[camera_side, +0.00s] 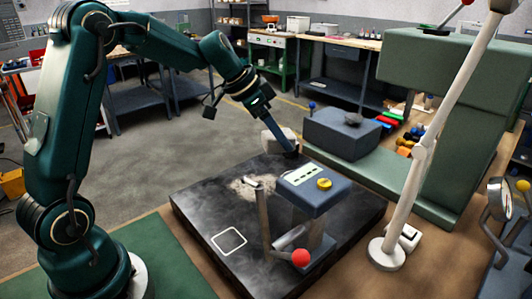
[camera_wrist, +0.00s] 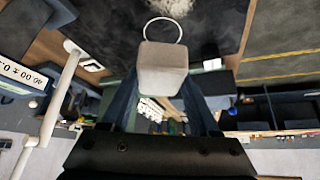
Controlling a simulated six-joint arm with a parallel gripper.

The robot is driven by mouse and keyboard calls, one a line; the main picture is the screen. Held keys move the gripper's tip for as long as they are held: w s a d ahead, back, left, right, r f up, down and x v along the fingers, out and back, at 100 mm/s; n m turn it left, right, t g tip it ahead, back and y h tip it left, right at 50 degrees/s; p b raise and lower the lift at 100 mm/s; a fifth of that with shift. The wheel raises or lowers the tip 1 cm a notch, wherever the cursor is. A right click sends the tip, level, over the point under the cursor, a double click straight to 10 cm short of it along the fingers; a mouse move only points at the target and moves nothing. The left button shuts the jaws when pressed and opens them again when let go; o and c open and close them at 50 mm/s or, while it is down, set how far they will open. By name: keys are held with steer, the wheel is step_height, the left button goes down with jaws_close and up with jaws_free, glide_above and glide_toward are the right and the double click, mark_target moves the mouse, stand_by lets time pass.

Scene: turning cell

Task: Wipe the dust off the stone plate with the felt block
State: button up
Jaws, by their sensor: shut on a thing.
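The dark stone plate (camera_side: 200,215) lies on the bench, with a pale patch of dust (camera_side: 250,187) on it; part of the dust shows at the top of the wrist view (camera_wrist: 172,5). My gripper (camera_side: 287,148) is over the plate's far edge. It is shut on the light grey felt block (camera_wrist: 162,68), which sits between the blue fingers in the wrist view. In the side view the block (camera_side: 276,137) is partly behind a finger. I cannot tell whether the block touches the plate. A thin white ring (camera_wrist: 164,19) shows beside the block.
A blue box with a yellow knob (camera_side: 324,184) stands over the plate's right side, with a red ball (camera_side: 300,258) below it. A white post (camera_side: 387,252) stands at the right. A grey-blue block (camera_side: 342,130) is behind the plate. A white square outline (camera_side: 229,240) marks the clear front left.

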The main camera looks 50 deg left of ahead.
mark_target(280, 152)
steer(key=s+d+m+h, duration=0.1)
steer(key=m, duration=0.1)
steer(key=s+d+f+m+g+h, duration=0.1)
steer(key=d+m, duration=0.1)
steer(key=shift+f, duration=0.2)
steer(key=shift+a+f, duration=0.15)
steer(key=shift+f, duration=3.9)
steer(key=shift+a, duration=0.35)
steer(key=shift+c, duration=0.6)
steer(key=shift+a+f, duration=0.15)
steer(key=shift+a, duration=4.8)
steer(key=shift+s+a, duration=0.15)
steer(key=shift+s, duration=0.85)
steer(key=shift+d, duration=5.45)
steer(key=shift+s, duration=1.05)
steer(key=shift+a, duration=5.4)
step_height(280, 152, up, 8)
